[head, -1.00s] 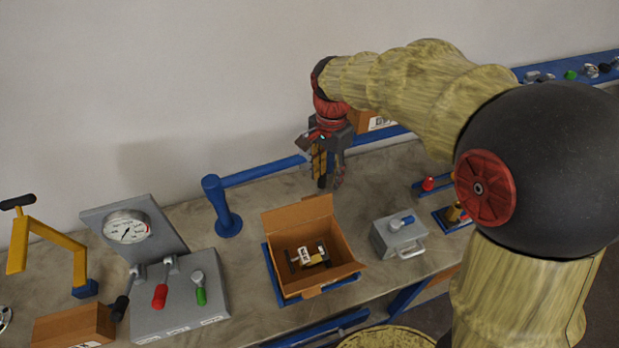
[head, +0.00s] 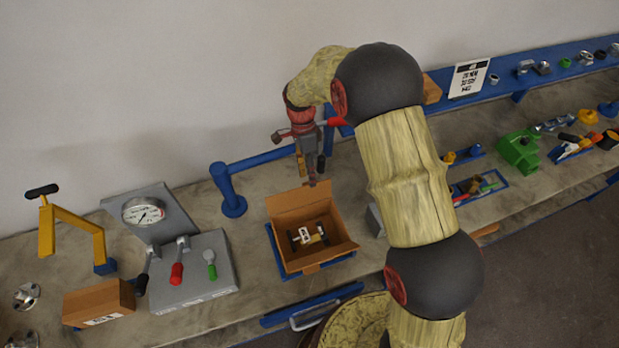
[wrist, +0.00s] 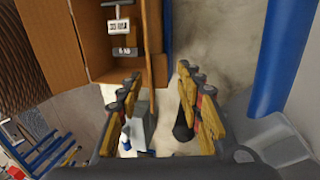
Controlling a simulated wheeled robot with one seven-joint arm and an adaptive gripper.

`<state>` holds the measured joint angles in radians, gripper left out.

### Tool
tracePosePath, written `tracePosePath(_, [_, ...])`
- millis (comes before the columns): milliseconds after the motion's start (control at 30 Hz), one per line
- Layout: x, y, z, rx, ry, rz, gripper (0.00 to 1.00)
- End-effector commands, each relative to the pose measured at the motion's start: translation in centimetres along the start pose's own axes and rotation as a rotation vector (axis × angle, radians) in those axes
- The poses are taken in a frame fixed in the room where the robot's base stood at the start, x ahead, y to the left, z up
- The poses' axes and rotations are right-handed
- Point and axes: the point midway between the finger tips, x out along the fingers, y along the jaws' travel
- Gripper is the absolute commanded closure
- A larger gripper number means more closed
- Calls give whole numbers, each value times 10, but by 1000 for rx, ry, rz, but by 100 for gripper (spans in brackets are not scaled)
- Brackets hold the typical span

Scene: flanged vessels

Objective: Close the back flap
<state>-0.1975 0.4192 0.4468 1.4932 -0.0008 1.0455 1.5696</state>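An open cardboard box (head: 338,250) sits on a blue tray (head: 274,250) on the bench. A part with white labels (head: 308,236) lies inside it and also shows in the wrist view (wrist: 119,27). The back flap (head: 298,200) stands up, leaning slightly backward. In the wrist view the flap (wrist: 157,60) shows nearly edge-on. My gripper (head: 312,178) points down just behind and above the flap's right part. In the wrist view my gripper (wrist: 165,110) has its fingers apart, with the flap's end between them. I cannot tell whether they touch it.
A gauge panel with levers (head: 185,265) stands left of the box. A blue post (head: 230,190) and rail (head: 265,158) run behind it. A grey case (head: 375,220) stands close on the right, partly hidden by my arm. A small closed carton (head: 98,302) is at far left.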

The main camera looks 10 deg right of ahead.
Motion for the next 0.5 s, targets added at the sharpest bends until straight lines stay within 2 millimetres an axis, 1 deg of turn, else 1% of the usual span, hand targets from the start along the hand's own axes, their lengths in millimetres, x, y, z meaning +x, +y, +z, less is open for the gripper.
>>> tracePosePath(100, [14,0,0,0,0,1,64])
tracePosePath(200, [20,0,0,0,0,0,64])
tracePosePath(500, [23,0,0,-1,0,-1,64])
